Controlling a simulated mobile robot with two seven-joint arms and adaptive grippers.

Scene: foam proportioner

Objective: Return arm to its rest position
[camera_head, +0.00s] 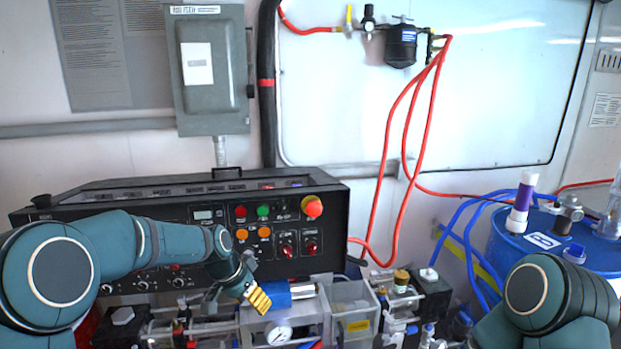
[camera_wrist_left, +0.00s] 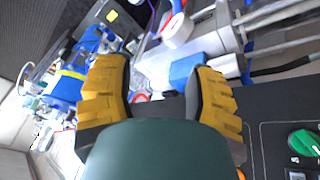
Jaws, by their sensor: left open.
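My left gripper (camera_head: 256,291) shows in the head view in front of the black control panel (camera_head: 177,238), at its lower right part. Its yellow ribbed fingers also show in the left wrist view (camera_wrist_left: 158,95); they are apart with nothing held between them.
A pressure gauge (camera_head: 278,333) and a clear box (camera_head: 351,306) are close below and right of the left gripper. A blue drum (camera_head: 508,246) with hoses stands at the right. Red hoses (camera_head: 399,150) hang from a wall-mounted filter (camera_head: 401,46). A grey electrical box (camera_head: 208,98) is above the panel.

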